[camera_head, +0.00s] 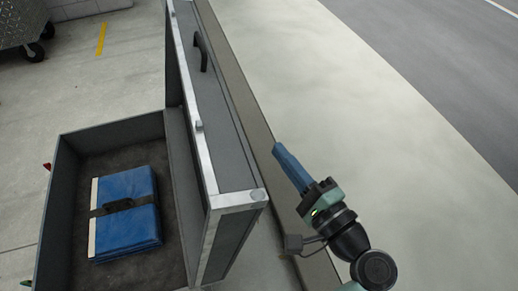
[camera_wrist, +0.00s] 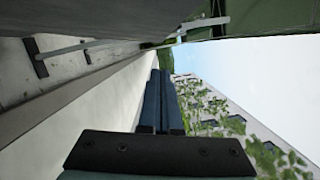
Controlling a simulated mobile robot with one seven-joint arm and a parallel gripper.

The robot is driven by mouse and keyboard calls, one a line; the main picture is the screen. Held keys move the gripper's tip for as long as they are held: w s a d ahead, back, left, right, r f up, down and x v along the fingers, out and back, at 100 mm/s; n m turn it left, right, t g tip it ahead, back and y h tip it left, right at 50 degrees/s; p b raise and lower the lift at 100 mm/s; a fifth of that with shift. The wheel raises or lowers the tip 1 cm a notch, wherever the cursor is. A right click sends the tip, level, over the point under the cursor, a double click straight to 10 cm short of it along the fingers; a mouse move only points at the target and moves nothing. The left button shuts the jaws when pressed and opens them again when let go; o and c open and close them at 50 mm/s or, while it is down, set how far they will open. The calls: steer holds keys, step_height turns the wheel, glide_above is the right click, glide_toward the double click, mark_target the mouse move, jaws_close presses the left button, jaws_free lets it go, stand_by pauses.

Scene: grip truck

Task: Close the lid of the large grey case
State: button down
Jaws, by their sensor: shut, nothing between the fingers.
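The large grey case (camera_head: 66,205) stands open at the lower left of the head view. Its lid (camera_head: 222,130) stands upright along the case's right side, with pale metal edges and a dark handle (camera_head: 201,52) on its outer face. My gripper (camera_head: 277,148) is on the right of the lid, on its outer side, with a visible gap between them in the picture. Its blue fingers are together and empty. They also show in the wrist view (camera_wrist: 160,74), pointing away from the camera. The lid's inner face is mostly hidden.
A blue folded bundle (camera_head: 139,229) with a black strap lies inside the case. A wheeled metal box (camera_head: 20,24) stands at the far upper left. Pale floor (camera_head: 370,120) to the right of my gripper is clear.

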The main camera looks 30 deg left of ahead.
steer(key=shift+s+a+r+p, duration=0.1)
steer(key=shift+s+a+r, duration=0.2)
steer(key=shift+a, duration=0.35)
steer(key=shift+s+a+r+p, duration=0.15)
steer(key=shift+s+a, duration=0.25)
steer(key=shift+a, duration=0.3)
steer(key=shift+s+a+r+p, duration=0.15)
steer(key=shift+s+a, duration=0.2)
steer(key=shift+a, duration=0.3)
